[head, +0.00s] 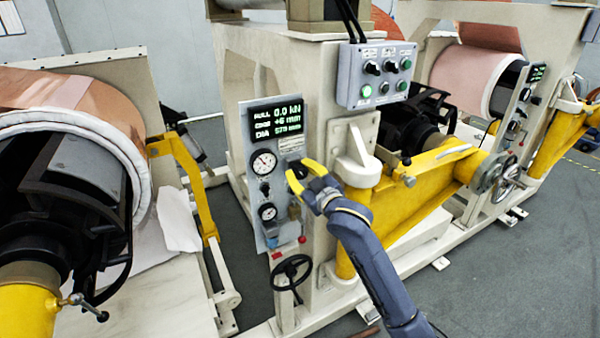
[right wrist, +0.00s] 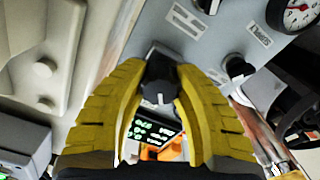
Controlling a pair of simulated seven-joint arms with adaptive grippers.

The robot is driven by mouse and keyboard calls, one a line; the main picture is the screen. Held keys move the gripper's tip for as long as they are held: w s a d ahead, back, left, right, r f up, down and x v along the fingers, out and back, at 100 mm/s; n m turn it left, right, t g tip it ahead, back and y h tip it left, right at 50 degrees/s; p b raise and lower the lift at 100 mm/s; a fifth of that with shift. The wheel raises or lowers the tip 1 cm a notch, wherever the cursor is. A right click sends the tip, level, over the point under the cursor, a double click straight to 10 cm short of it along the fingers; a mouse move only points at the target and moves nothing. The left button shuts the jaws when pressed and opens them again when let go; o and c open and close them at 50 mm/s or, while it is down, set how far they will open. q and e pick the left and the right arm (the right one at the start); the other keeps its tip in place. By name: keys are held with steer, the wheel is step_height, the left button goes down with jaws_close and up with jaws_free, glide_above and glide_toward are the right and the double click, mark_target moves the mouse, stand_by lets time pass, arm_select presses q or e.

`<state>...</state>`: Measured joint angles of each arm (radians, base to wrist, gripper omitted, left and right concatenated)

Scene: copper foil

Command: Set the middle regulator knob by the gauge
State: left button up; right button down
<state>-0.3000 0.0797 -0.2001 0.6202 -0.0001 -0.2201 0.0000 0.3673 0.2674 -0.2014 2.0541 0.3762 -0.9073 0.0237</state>
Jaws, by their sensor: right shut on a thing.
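The grey regulator panel (head: 247,130) stands upright on the cream machine frame. Its upper white gauge (head: 263,162) and lower gauge (head: 267,211) sit on the left side; part of a gauge with a red needle shows in the right wrist view (right wrist: 301,16). My right gripper (head: 301,182) has its yellow fingers at the panel's right side. In the right wrist view the fingers (right wrist: 160,78) are shut on a black regulator knob (right wrist: 158,90), one on each side. The gauge reading is too small to tell in the head view. My left gripper is out of view.
A lit display (head: 277,119) tops the panel. A grey button box (head: 376,76) hangs above right. A black handwheel (head: 291,272) sits below, and a yellow arm (head: 420,190) extends to the right. Another black knob (right wrist: 237,68) is beside the right finger in the right wrist view.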

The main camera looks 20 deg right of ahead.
steer(key=c, duration=0.9)
jaws_free()
steer(key=v, duration=1.2)
steer(key=shift+f, duration=0.1)
